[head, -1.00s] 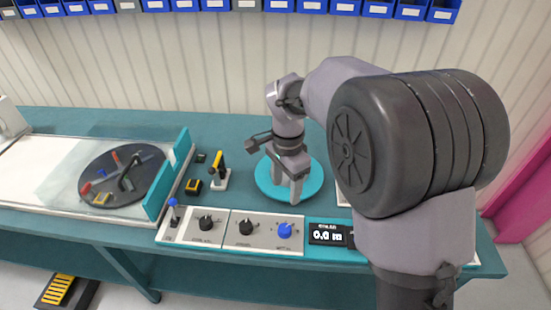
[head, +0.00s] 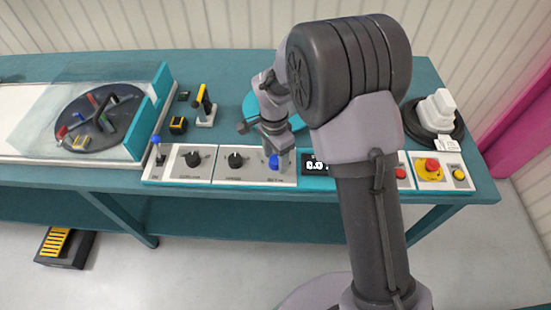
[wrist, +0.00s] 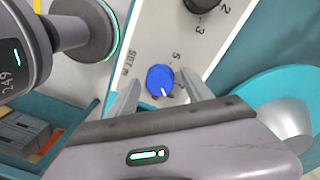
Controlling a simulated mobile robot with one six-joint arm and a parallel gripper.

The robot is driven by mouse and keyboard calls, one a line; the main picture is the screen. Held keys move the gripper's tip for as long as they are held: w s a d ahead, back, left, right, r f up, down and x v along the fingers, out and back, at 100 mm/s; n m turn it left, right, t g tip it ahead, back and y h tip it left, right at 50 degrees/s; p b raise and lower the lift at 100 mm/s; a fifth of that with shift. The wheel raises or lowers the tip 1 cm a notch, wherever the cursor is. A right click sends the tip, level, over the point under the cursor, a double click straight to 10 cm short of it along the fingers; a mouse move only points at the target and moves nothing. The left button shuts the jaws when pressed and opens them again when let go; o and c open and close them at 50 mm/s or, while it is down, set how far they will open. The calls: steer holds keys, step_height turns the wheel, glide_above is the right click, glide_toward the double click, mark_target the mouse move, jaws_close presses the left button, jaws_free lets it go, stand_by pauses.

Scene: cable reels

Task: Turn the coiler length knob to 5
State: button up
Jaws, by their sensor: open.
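The blue length knob (head: 274,162) sits on the pale control panel at the bench's front edge. In the wrist view the blue knob (wrist: 160,78) has a white pointer mark toward the bottom of the picture, away from the printed 5. "SET" lettering is beside it. My gripper (head: 279,157) is over the knob, pointing down. In the wrist view my gripper (wrist: 160,86) is open, with one finger on each side of the knob. I cannot tell whether the fingers touch it. The display (head: 317,165) right of the knob is partly hidden; its digits are unclear.
Two black knobs (head: 193,158) (head: 236,160) and a blue-tipped lever (head: 156,150) stand left on the panel. A red emergency button (head: 432,164) is at the right. A teal disc (head: 252,104) lies behind my gripper. A covered reel (head: 98,122) is at the left.

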steer(key=shift+c, duration=0.5)
jaws_close()
steer(key=shift+r+n, duration=0.1)
steer(key=shift+n, duration=0.2)
steer(key=n+p, duration=0.2)
steer(key=n, duration=0.3)
steer(key=shift+s+p, duration=0.1)
steer(key=shift+p, duration=0.25)
steer(key=n+p, duration=0.2)
steer(key=n, duration=0.4)
steer(key=shift+n, duration=0.3)
steer(key=n+p, duration=0.3)
steer(key=n, duration=0.3)
steer(key=shift+t, duration=0.3)
steer(key=n+p, duration=0.1)
steer(key=n, duration=0.4)
steer(key=shift+d+n+p, duration=0.1)
steer(key=shift+n+p, duration=0.2)
steer(key=shift+p, duration=0.1)
